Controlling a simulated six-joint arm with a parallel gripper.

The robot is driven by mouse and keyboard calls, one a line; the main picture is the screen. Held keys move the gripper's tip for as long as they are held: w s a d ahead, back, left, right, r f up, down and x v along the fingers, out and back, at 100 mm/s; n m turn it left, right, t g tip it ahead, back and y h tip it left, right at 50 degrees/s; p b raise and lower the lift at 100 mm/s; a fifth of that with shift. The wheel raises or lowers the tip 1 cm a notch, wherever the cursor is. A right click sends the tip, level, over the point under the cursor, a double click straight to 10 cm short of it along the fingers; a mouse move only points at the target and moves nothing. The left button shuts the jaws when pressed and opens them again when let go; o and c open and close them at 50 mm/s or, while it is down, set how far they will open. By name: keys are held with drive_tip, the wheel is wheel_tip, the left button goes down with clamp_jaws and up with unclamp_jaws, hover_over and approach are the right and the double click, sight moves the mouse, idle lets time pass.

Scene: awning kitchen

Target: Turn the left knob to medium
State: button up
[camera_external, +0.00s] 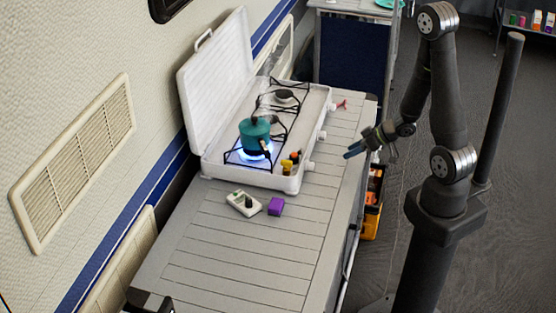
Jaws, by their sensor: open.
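A white two-burner stove (250,180) stands on the slatted counter with its lid (217,85) open against the wall side. Small white knobs sit along its right-hand side: a near one (309,166), a middle one (322,135) and a far one (331,107). Their exact settings are too small to read. A teal pot (255,134) sits on the near burner, where a blue flame shows. My gripper (353,150), with blue fingers, is open and empty to the right of the knobs, apart from them, near the counter's right edge.
Small yellow and orange containers (290,162) stand at the stove's near right corner. A white device (243,203) and a purple box (276,206) lie in front of the stove. The counter's near part is clear.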

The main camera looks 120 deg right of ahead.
drive_tip(key=a+r+m+t, duration=0.2)
drive_tip(key=a+m+t, duration=0.15)
drive_tip(key=a, duration=0.25)
drive_tip(key=t, duration=0.1)
approach(310, 166)
drive_tip(key=shift+h, duration=0.3)
drive_tip(key=shift+s+d+f+x, duration=0.15)
drive_tip(key=shift+x, duration=1.2)
drive_tip(key=shift+s+d+f+x, duration=0.1)
drive_tip(key=shift+s+f+x, duration=0.1)
drive_tip(key=shift+x, duration=1.15)
drive_tip(key=shift+s+d+f+x, duration=0.1)
drive_tip(key=shift+d+f+x, duration=0.05)
drive_tip(key=shift+x, duration=1.2)
drive_tip(key=c, duration=0.8)
drive_tip(key=shift+a+n+g+h, duration=0.1)
drive_tip(key=shift+n+g+h, duration=0.35)
drive_tip(key=shift+n, duration=0.7)
